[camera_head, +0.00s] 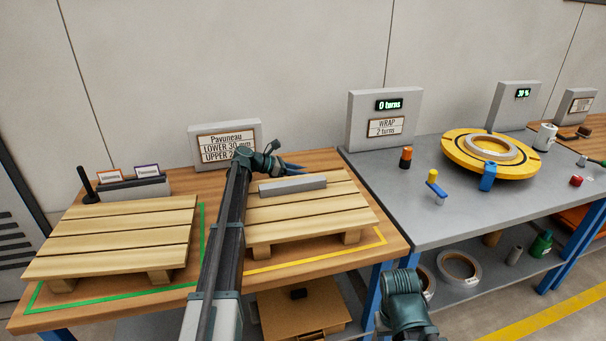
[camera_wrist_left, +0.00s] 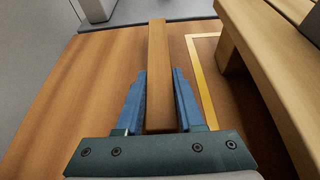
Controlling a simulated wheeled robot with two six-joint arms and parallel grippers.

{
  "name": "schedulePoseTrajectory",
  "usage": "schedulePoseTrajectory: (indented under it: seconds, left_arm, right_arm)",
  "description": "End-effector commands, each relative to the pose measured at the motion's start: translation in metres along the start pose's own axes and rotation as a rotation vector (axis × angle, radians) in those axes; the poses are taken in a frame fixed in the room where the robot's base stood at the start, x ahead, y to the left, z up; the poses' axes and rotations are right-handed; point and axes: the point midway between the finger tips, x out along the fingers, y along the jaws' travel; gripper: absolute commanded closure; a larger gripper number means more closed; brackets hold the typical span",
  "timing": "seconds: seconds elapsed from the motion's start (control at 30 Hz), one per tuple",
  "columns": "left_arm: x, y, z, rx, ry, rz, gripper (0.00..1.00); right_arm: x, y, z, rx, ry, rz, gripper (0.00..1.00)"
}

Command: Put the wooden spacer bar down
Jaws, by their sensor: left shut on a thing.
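My left gripper (camera_head: 292,167) reaches over the back of the wooden bench, behind the right pallet. In the left wrist view the same gripper (camera_wrist_left: 160,85) is shut on the wooden spacer bar (camera_wrist_left: 158,60). The bar is long, brown and square-edged, and points away from me between the blue fingers. It is over the bare wood beside the yellow outline; whether it touches the bench I cannot tell. I cannot make out the bar in the head view. Part of my right arm shows at the bottom, but its fingers do not.
The right pallet (camera_head: 310,211) carries a grey bar (camera_head: 292,185) and also stands close on the right in the wrist view. A left pallet (camera_head: 115,235) lies inside a green outline. A sign block (camera_head: 225,143) stands behind. A grey table (camera_head: 440,190) with a yellow turntable (camera_head: 460,158) is at right.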

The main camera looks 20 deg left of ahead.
Motion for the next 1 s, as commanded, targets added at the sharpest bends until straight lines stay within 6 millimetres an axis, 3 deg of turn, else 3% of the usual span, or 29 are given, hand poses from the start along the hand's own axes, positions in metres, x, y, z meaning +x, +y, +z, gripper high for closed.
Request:
schedulePoseTrajectory:
  seconds: [0.03, 0.07, 0.23, 0.6, 1.0]
  left_arm:
    - [0.001, 0.000, -0.003, 0.000, -0.001, 0.000, 1.00]
    - [0.001, 0.000, -0.003, 0.000, 0.000, 0.000, 0.61]
    - [0.001, 0.000, -0.002, 0.000, 0.000, 0.000, 0.33]
    - [-0.002, 0.000, 0.004, 0.000, 0.000, 0.000, 0.33]
    - [-0.081, 0.000, 0.004, -0.001, 0.000, 0.002, 0.33]
  right_arm:
    - [0.003, 0.000, 0.000, 0.000, 0.000, 0.000, 0.50]
    - [0.003, 0.000, 0.000, 0.000, 0.000, 0.000, 0.50]
    - [0.002, 0.000, 0.000, 0.000, 0.000, 0.000, 0.50]
    - [-0.004, 0.000, 0.000, 0.000, 0.000, 0.000, 0.50]
    - [-0.035, 0.003, 0.002, 0.000, 0.000, 0.000, 0.50]
